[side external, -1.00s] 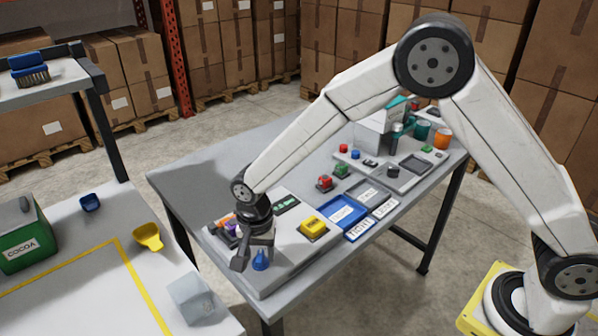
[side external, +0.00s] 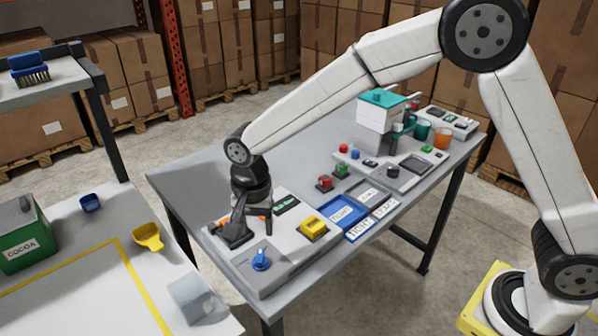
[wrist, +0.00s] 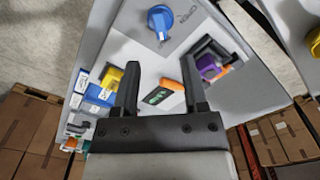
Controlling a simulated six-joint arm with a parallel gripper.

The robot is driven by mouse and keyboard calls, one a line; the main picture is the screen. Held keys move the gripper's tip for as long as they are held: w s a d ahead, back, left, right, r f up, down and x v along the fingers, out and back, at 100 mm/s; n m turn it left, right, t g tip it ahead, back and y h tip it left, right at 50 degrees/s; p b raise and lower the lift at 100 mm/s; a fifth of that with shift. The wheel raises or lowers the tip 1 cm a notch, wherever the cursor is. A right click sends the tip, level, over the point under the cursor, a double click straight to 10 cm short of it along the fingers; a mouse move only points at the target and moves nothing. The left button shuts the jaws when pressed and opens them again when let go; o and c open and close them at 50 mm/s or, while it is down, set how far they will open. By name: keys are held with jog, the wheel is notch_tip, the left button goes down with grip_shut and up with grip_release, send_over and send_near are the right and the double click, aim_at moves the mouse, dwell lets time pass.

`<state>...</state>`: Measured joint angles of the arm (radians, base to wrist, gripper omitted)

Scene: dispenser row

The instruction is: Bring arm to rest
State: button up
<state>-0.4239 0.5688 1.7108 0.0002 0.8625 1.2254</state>
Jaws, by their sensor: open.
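My gripper (side external: 252,222) is open and empty above the far left part of the grey panel on the table. It is apart from the blue knob (side external: 260,259), which sits on the panel's near corner. In the wrist view my two fingers (wrist: 160,64) are spread, with bare panel between their tips. The blue knob (wrist: 160,20) lies beyond them at the top. A green display with an orange end (wrist: 163,93) shows between the fingers, lower down. My arm is raised and bent, reaching from the yellow base at the right.
A yellow block (side external: 313,228), a blue tray (side external: 341,210) and red and green buttons lie along the table. A teal-lidded dispenser (side external: 378,112) stands at the far end. A white bench at left holds a cocoa box (side external: 27,240), a yellow scoop (side external: 148,236) and a clear cup (side external: 192,301).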

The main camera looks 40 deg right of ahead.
jog(key=shift+d, duration=0.1)
jog(key=s+d+n+t, duration=0.2)
jog(key=s+d+n, duration=0.7)
jog(key=s+d, duration=0.6)
jog(key=d, duration=0.4)
jog(key=shift+d+t, duration=0.15)
jog(key=shift+t, duration=0.15)
